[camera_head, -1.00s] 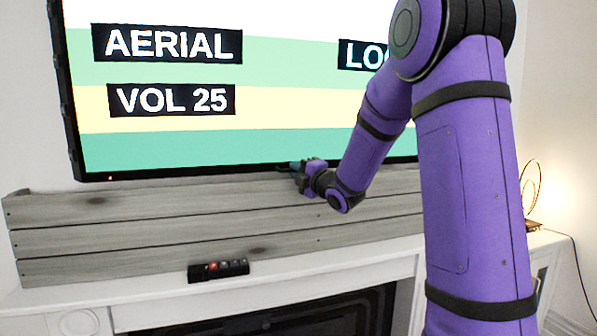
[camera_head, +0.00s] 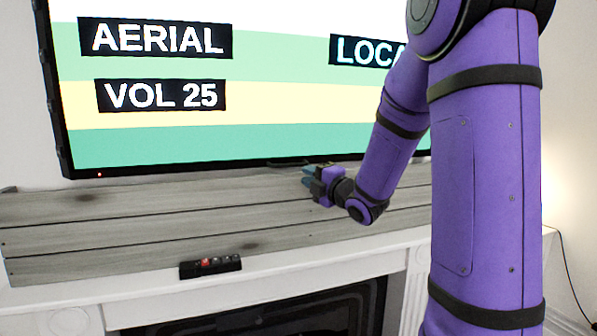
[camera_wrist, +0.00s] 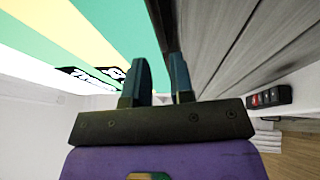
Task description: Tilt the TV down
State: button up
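The TV (camera_head: 220,145) is a large wall screen with a black frame, lit with coloured bands and lettering. Its lower edge sits just above the wooden boards in the head view. My gripper (camera_head: 307,173) is close below that lower edge, right of its middle. In the wrist view the two dark blue fingers of my gripper (camera_wrist: 160,75) stand apart with a gap between them. The TV's black edge (camera_wrist: 158,22) runs toward this gap from above, with the screen (camera_wrist: 75,30) on the left. I cannot tell whether the fingers touch the TV.
Grey wooden boards (camera_head: 130,220) run under the TV, above a white mantel (camera_head: 90,293). A small black box with a red button (camera_head: 210,267) stands on the mantel. A dark fireplace opening (camera_head: 300,312) is below. My arm hides the right side.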

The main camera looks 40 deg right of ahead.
jog(key=shift+v, duration=1.1)
jog(key=s+a+f+m+g+h, duration=0.1)
jog(key=s+a+m+g, duration=0.6)
jog(key=s+m, duration=0.3)
jog(key=s+a+f+m+g+h, duration=0.1)
jog(key=s+a+m+g, duration=0.6)
jog(key=s, duration=1)
jog(key=a+m, duration=0.3)
jog(key=shift+a+f+g, duration=0.2)
jog(key=shift+a+g, duration=0.1)
jog(key=shift+w, duration=0.1)
